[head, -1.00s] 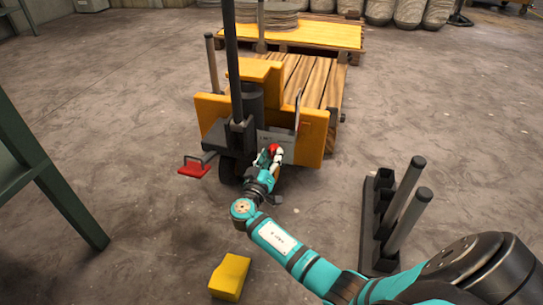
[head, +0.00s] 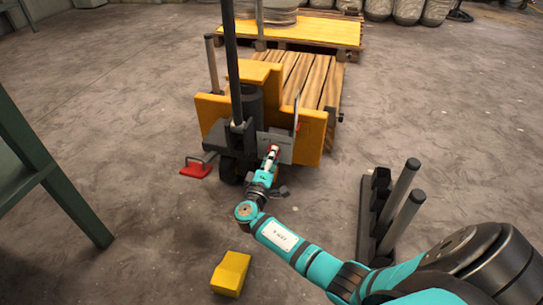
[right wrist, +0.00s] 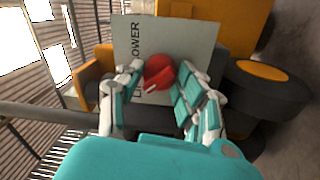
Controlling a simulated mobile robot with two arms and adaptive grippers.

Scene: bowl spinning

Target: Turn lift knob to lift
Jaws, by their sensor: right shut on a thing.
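The yellow and black lift truck (head: 312,138) stands at the centre of the head view, with wooden slats behind its body. Its red lift knob (right wrist: 160,72) sits on a grey panel (right wrist: 198,38) with printed lettering, of which "LOWER" is readable in the right wrist view. My right gripper (head: 271,157) reaches up to the panel from the front. In the right wrist view the fingers of my right gripper (right wrist: 160,80) are on both sides of the knob, shut on it. The fingers partly cover the panel's lower lettering. My left gripper is not in view.
A yellow block (head: 231,273) lies on the floor in front. A black stand with grey posts (head: 398,195) is at the right. A red pedal (head: 196,170) sticks out low at the truck's left. A green metal frame (head: 45,165) is at the left edge.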

